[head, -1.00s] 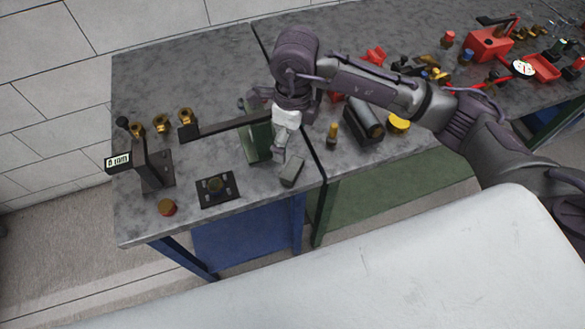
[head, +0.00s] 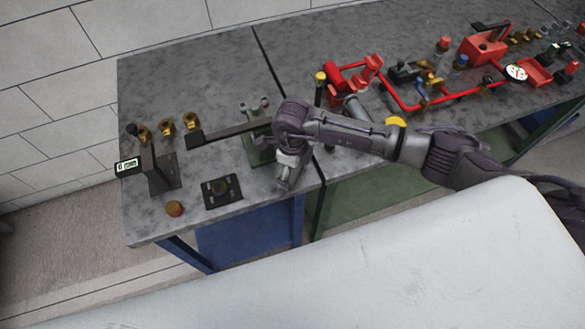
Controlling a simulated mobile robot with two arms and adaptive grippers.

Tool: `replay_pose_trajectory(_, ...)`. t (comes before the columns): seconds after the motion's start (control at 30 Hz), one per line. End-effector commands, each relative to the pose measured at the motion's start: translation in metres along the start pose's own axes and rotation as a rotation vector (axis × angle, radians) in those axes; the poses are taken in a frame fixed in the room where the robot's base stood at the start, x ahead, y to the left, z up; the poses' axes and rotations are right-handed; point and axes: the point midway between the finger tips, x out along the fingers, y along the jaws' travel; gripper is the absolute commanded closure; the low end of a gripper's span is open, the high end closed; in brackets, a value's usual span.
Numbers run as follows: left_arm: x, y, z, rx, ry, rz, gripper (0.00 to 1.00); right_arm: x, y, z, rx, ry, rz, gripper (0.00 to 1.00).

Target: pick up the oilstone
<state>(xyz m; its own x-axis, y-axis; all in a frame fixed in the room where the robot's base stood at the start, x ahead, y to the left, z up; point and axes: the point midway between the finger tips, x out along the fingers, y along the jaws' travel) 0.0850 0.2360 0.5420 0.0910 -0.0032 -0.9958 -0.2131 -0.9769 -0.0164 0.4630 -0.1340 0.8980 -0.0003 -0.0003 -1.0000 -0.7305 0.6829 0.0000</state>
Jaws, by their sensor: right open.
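The oilstone, a small dark grey block on the grey bench top near its front edge, is now almost wholly hidden behind my right gripper in the head view. My right gripper (head: 284,183) points down at the spot where the block lay, with its fingers open around or beside it; I cannot tell which. Whether the fingers touch the block is hidden. My left gripper is not in view.
A red pipe assembly (head: 430,103) lies at the right. The front left bench top is partly clear.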

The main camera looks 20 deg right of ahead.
Motion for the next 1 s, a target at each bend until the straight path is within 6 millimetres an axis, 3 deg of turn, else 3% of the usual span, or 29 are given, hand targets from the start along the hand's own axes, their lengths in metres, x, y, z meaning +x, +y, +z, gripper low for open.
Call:
replay_pose_trajectory(0.3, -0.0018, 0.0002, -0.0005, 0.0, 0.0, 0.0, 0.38, 0.008, 0.0, 0.0, -0.001, -0.001, 0.0, 0.0)
replay_pose_trajectory(0.7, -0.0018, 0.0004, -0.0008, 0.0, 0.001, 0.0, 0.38, 0.0076, -0.0001, 0.0, -0.001, -0.001, 0.0, 0.64)
replay_pose_trajectory(0.73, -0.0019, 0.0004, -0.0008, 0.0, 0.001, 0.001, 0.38, 0.0072, -0.0002, 0.0002, -0.001, -0.001, -0.001, 0.64)
replay_pose_trajectory(0.77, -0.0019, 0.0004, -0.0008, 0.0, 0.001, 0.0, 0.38, 0.0072, -0.0002, 0.0002, -0.001, -0.001, -0.001, 0.71)
replay_pose_trajectory(1.0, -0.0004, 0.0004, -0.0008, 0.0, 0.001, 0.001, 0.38, 0.0053, -0.0005, 0.0004, -0.001, -0.002, -0.001, 0.71)
